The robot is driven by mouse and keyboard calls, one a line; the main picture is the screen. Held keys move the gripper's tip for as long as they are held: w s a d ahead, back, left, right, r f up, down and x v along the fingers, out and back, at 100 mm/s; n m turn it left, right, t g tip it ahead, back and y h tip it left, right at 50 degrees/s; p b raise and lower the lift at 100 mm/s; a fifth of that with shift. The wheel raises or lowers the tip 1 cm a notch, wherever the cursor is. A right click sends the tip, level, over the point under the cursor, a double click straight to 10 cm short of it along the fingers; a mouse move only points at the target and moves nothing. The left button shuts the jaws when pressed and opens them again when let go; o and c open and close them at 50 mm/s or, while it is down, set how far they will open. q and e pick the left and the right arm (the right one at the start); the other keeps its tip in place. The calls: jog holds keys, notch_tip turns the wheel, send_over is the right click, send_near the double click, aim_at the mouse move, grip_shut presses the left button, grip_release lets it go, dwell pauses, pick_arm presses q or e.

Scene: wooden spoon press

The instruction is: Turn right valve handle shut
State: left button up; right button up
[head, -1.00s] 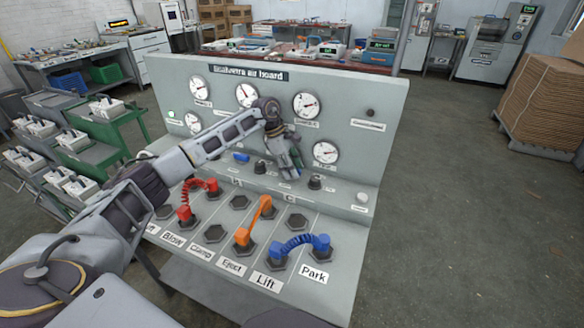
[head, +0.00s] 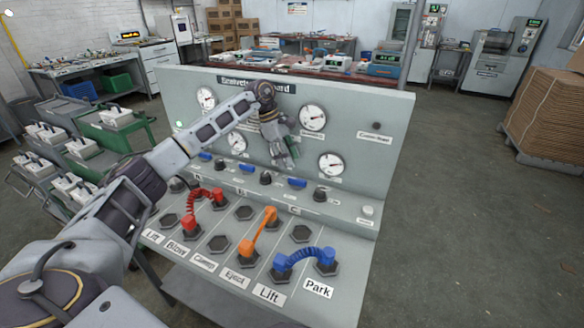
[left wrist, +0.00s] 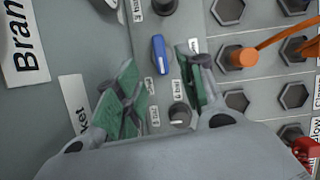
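The right valve handle (head: 297,182) is a small blue lever on the panel's ledge, between two black knobs. It also shows in the left wrist view (left wrist: 159,54), lying lengthwise along the row. My left gripper (head: 287,162) hangs just above and behind it in the head view. In the left wrist view my left gripper (left wrist: 160,75) is open, its green-padded fingers on either side of the handle with clear gaps. The fingers do not appear to touch it. Two other blue handles, left (head: 205,156) and middle (head: 247,167), sit farther left. My right gripper is out of view.
A black knob (left wrist: 180,115) stands near my fingers; another black knob (head: 320,193) is right of the handle. The gauge board (head: 385,110) rises behind. Red (head: 219,198), orange (head: 258,232) and blue (head: 305,254) hoses occupy sockets in front.

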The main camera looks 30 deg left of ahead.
pick_arm(q)
jog(key=shift+v, duration=1.35)
jog(key=shift+s+f, duration=0.1)
